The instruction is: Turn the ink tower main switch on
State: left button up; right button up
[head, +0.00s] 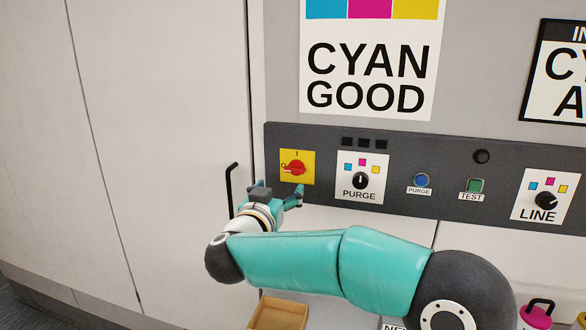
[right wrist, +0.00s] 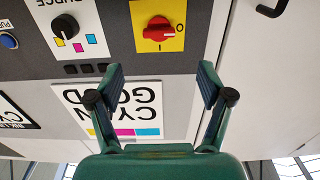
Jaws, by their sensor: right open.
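The main switch (head: 297,168) is a red rotary knob on a yellow plate at the left end of the dark control panel. Its handle lies sideways, pointing toward the O mark, with the I mark above it in the head view. The right wrist view sees the switch (right wrist: 158,32) upside down, just beyond the fingertips. My right gripper (head: 280,189) is open and empty, just below and in front of the yellow plate. Its two fingers (right wrist: 160,80) stand apart with no contact on the knob visible. My left gripper is not in view.
The dark panel (head: 407,148) also carries a PURGE dial (head: 360,181), a blue button (head: 421,180), a green TEST button (head: 475,185) and a LINE dial (head: 546,200). A black door handle (head: 230,190) is left of the gripper. An open wooden box (head: 279,314) sits below.

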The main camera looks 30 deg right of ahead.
aim_at(294, 170)
jog(key=p+x, duration=0.2)
jog(key=x, duration=0.9)
jog(key=shift+s, duration=0.1)
jog(key=c, duration=1.2)
